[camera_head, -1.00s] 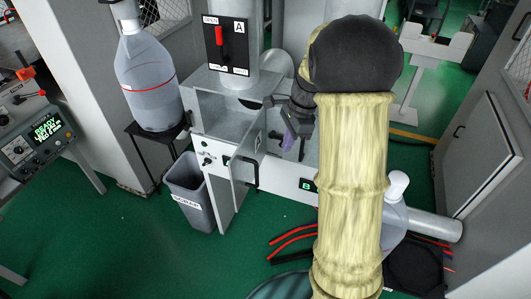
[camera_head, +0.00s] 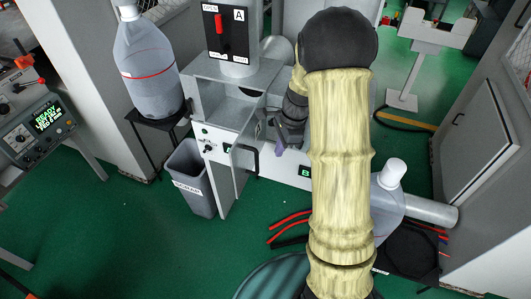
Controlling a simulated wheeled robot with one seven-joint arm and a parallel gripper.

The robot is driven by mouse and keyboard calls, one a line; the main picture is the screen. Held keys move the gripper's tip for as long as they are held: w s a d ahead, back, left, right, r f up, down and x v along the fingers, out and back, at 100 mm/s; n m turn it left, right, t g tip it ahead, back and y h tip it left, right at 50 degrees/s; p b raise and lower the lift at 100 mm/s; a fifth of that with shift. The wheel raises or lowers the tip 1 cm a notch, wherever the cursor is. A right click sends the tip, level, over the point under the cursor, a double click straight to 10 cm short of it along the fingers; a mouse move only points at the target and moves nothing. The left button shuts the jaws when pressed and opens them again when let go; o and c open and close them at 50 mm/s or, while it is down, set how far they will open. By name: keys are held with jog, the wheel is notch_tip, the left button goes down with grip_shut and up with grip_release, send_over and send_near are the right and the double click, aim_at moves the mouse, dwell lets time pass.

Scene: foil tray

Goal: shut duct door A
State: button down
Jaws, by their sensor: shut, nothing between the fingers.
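Duct door A (camera_head: 244,163) stands open on the front of the grey metal duct box (camera_head: 203,103), swung out toward me. Its dark handle (camera_head: 253,163) faces right, and an "A" label shows beside it. The box's inside is visible through the opening. My gripper (camera_head: 280,140) is shut and empty, just right of the door, apart from it as far as I can see. My own arm hides part of the duct behind it. A black panel marked A (camera_head: 226,35) above the box has a red lever up near the word OPEN.
A large bottle (camera_head: 150,65) stands on a black stand left of the box. A scrap bin (camera_head: 190,178) sits below. Green floor in front is mostly clear.

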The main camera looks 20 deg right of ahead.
jog(key=a, duration=0.1)
jog(key=a+f+p, duration=0.1)
jog(key=a, duration=0.1)
jog(key=a+f+p, duration=0.1)
jog(key=shift+a+f, duration=0.1)
jog(key=shift+a, duration=0.15)
jog(key=shift+w, duration=0.1)
